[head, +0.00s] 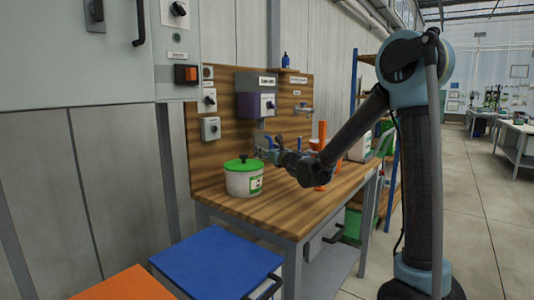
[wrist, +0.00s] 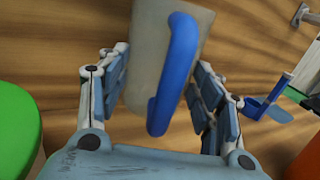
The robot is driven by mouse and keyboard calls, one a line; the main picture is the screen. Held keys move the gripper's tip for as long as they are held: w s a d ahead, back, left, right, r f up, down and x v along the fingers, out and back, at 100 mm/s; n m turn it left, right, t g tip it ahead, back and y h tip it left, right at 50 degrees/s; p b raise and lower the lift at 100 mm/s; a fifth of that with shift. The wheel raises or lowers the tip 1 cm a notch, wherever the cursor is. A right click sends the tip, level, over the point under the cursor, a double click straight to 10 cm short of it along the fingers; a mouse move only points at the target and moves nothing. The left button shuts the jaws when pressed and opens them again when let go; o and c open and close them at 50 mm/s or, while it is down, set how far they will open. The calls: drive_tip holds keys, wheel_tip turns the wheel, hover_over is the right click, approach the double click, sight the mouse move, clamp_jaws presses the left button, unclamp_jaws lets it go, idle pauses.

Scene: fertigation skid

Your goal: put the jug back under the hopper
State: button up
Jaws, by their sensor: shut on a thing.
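My gripper (wrist: 165,92) is shut on the jug (wrist: 155,40), a pale grey vessel with a blue handle (wrist: 182,60) facing the wrist camera. The finger pads lie on either side of the jug. In the head view my gripper (head: 268,152) is over the back of the wooden bench, and the jug is small and hard to make out there. A grey and purple wall unit (head: 250,104), which may be the hopper, hangs on the wooden backboard above my gripper. I cannot tell the jug's height above the bench.
A white tub with a green lid (head: 243,177) stands on the bench left of my gripper; its lid (wrist: 15,130) also shows in the wrist view. An orange object (head: 322,135) stands to the right. A blue bracket-like part (wrist: 265,108) is right of the jug. The bench front (head: 270,210) is clear.

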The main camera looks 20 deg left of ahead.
drive_tip(key=shift+a+f, duration=0.1)
drive_tip(key=shift+f, duration=3.3)
drive_tip(key=shift+f, duration=0.55)
drive_tip(key=o, duration=1.4)
drive_tip(key=shift+c, duration=0.2)
